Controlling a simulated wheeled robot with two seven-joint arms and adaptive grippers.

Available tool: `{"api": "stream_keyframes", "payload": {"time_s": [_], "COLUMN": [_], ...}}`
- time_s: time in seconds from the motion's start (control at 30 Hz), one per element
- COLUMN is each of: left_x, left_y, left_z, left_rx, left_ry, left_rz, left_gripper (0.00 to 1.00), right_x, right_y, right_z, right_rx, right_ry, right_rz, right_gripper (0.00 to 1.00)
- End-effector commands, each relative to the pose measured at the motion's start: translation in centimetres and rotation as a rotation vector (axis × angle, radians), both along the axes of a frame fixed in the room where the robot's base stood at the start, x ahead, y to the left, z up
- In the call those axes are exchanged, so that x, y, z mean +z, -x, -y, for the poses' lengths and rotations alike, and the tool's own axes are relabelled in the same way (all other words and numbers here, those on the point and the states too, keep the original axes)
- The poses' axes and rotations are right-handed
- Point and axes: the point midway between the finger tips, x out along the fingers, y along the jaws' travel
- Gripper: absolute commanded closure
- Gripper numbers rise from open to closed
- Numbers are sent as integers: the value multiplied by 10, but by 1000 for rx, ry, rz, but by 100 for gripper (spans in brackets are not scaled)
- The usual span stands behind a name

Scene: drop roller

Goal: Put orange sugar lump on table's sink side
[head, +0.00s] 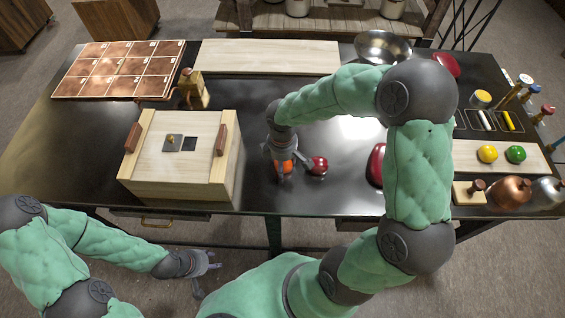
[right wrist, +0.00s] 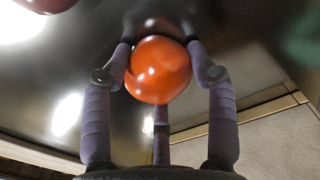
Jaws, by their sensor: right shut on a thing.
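The orange sugar lump (head: 285,167) is a round, glossy ball at the front middle of the black table (head: 262,195), just right of the wooden box. My right gripper (head: 281,165) comes down on it from above and is shut on it. In the right wrist view the lump (right wrist: 158,70) sits between the purple fingers, close to the dark table top; I cannot tell whether it touches it. My left gripper (head: 207,275) hangs empty in front of the table, below its edge, with its fingers apart.
A red ball (head: 319,165) lies just right of the lump. A wooden box (head: 178,165) stands left, a metal bowl (head: 383,47) at the back, and a dark red object (head: 375,165) beside my right arm. Yellow (head: 487,154) and green (head: 515,154) balls lie on a pale board at right.

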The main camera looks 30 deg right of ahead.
Motion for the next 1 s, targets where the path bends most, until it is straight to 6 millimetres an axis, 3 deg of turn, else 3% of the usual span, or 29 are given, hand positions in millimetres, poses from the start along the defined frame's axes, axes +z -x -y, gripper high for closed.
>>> {"api": "stream_keyframes", "payload": {"time_s": [0.33,0.37,0.4,0.43,0.83,1.0], "left_x": [-2,-2,-1,-1,1,7], "left_y": [0,0,0,0,0,0], "left_z": [0,0,0,0,0,0], "left_rx": [0,0,0,0,0,0], "left_ry": [0,0,0,0,0,0], "left_rz": [0,0,0,0,0,0], "left_gripper": [60,60,60,60,60,60], "right_x": [-3,-2,-2,-2,1,22], "right_y": [-1,-1,-1,-1,-1,-2], "right_z": [0,0,0,0,0,0], "right_rx": [0,0,0,0,0,1], "right_ry": [0,0,0,0,0,1], "right_rz": [2,2,2,2,2,7], "right_gripper": [78,34,22,18,18,18]}}
